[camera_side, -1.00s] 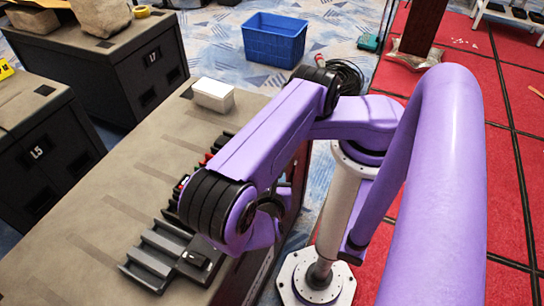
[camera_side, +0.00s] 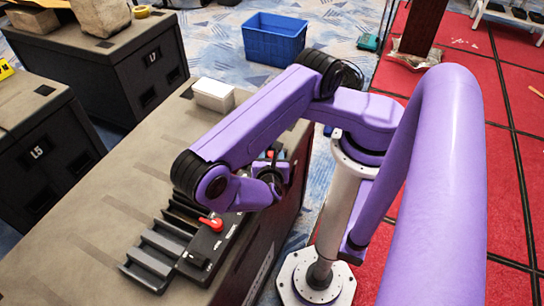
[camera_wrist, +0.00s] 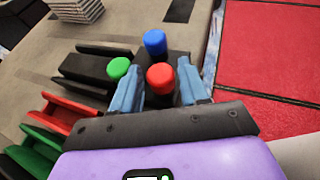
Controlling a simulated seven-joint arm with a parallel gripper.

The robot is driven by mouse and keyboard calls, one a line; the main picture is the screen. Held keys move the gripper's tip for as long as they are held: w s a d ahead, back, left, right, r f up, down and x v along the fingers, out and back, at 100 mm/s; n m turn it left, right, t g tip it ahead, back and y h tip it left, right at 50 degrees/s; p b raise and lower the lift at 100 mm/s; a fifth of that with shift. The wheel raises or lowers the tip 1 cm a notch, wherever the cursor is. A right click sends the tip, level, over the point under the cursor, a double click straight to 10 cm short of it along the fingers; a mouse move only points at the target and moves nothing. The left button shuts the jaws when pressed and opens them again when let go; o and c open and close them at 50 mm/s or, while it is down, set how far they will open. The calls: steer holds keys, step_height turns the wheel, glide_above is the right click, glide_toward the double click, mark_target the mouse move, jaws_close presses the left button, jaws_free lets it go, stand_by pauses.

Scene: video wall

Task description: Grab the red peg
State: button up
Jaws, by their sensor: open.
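In the wrist view the red peg (camera_wrist: 160,77) has a round red cap and stands between the two light blue fingers of my gripper (camera_wrist: 159,66). The fingers are open, one on each side of the peg, and I cannot tell whether either touches it. The green peg (camera_wrist: 118,68) is just outside the left finger. The blue peg (camera_wrist: 155,40) stands beyond the red one. In the side view my purple arm mostly hides the gripper and the pegs; small red and blue bits show behind the wrist.
In the side view a dark slotted rack (camera_side: 155,258) and a black block with a red knob (camera_side: 211,223) lie on the worktable (camera_side: 60,260). Red (camera_wrist: 62,118) and green (camera_wrist: 36,145) holders sit left in the wrist view. A white box (camera_side: 213,95) stands farther back.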

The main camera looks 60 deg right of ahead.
steer(key=shift+x, duration=1.15)
steer(key=c, duration=0.7)
steer(key=shift+r, duration=0.1)
